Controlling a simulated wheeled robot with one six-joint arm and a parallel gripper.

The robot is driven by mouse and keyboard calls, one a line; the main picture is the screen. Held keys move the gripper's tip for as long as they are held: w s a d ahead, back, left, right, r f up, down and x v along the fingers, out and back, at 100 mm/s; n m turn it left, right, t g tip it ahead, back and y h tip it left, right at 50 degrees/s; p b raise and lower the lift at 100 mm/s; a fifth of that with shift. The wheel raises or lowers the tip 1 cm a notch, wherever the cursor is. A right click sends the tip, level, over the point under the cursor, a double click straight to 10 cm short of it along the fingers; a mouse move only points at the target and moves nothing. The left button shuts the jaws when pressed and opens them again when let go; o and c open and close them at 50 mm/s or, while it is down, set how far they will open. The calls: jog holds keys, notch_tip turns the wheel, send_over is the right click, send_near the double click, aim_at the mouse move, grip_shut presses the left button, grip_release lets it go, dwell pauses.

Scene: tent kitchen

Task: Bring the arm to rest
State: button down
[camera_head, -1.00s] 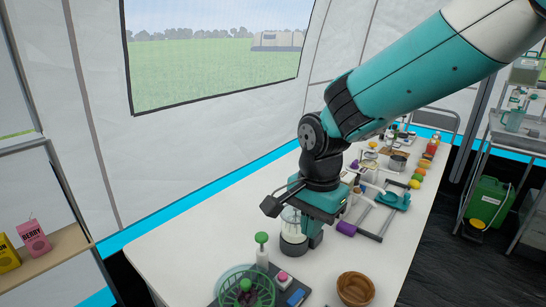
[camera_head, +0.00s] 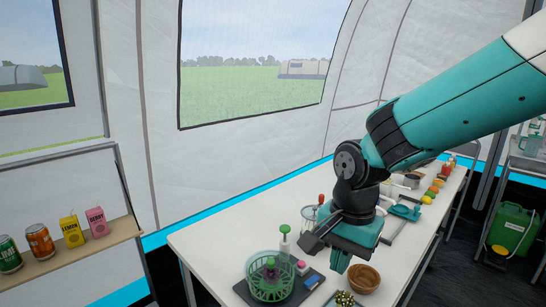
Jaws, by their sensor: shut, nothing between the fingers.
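My arm reaches in from the upper right in teal and black. My gripper (camera_head: 343,262) points down above the white table (camera_head: 215,240) and is shut with nothing held. It is above and behind the brown wooden bowl (camera_head: 364,278). A glass jar-like container (camera_head: 309,216) stands just left of the gripper and is partly hidden by it. The arm hides part of the table behind it.
A green basket (camera_head: 270,280) sits on a dark tray beside a green-topped bottle (camera_head: 284,243). Pans and fruit line the far table. A shelf (camera_head: 80,252) with cans and cartons is at left. A green canister (camera_head: 512,232) stands at right.

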jog(key=s+d+r+n+y, duration=0.1)
jog(key=s+r+n, duration=0.3)
jog(key=s+n, duration=0.3)
jog(key=s+d+r+n+y, duration=0.2)
jog(key=s+r+n, duration=0.1)
jog(key=s+n, duration=0.4)
jog(key=s+p, duration=0.1)
jog(key=s, duration=0.2)
jog(key=shift+s+d+r+n, duration=0.2)
jog(key=shift+d+r+n, duration=0.05)
jog(key=shift+r+n, duration=0.1)
